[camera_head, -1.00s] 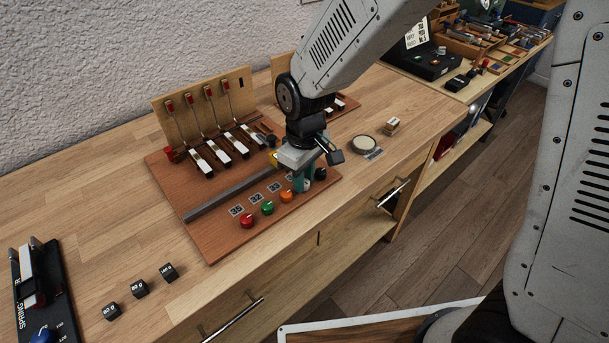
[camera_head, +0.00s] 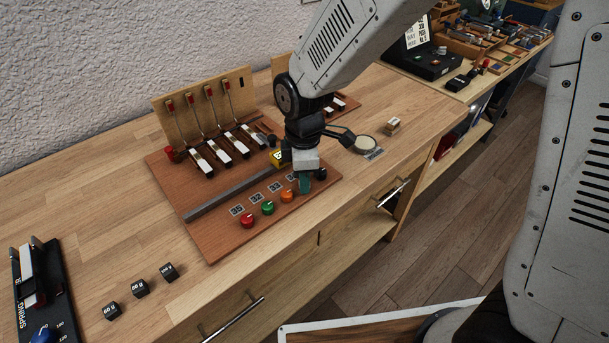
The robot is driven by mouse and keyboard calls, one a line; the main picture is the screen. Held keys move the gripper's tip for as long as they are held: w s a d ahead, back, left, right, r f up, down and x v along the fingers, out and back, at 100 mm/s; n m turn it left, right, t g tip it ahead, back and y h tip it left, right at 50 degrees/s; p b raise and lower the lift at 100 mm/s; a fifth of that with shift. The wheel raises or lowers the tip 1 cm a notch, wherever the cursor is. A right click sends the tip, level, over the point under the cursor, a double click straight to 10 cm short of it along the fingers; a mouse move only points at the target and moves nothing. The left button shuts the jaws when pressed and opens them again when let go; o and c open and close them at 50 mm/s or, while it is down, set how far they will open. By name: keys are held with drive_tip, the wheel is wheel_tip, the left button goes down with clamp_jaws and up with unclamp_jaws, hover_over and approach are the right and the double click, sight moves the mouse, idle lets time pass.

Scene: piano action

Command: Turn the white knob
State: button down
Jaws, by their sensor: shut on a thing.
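The knobs stand in a row along the front of a brown wooden board (camera_head: 212,240): a red knob (camera_head: 248,220), a green knob (camera_head: 268,208), an orange knob (camera_head: 287,195) and a black knob (camera_head: 320,173). Small number labels (camera_head: 256,198) lie behind the knobs.
A piano action model (camera_head: 215,150) with red-tipped hammers stands at the board's back. A grey rail (camera_head: 225,193) crosses the board. Small black blocks (camera_head: 140,288) sit at front left, with bare tabletop around.

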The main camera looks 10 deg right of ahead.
drive_tip(key=shift+w+r, duration=0.1)
drive_tip(key=shift+w, duration=0.05)
idle(0.4)
drive_tip(key=c, duration=1.2)
unclamp_jaws()
wheel_tip(320, 180, up, 8)
drive_tip(key=shift+f, duration=0.1)
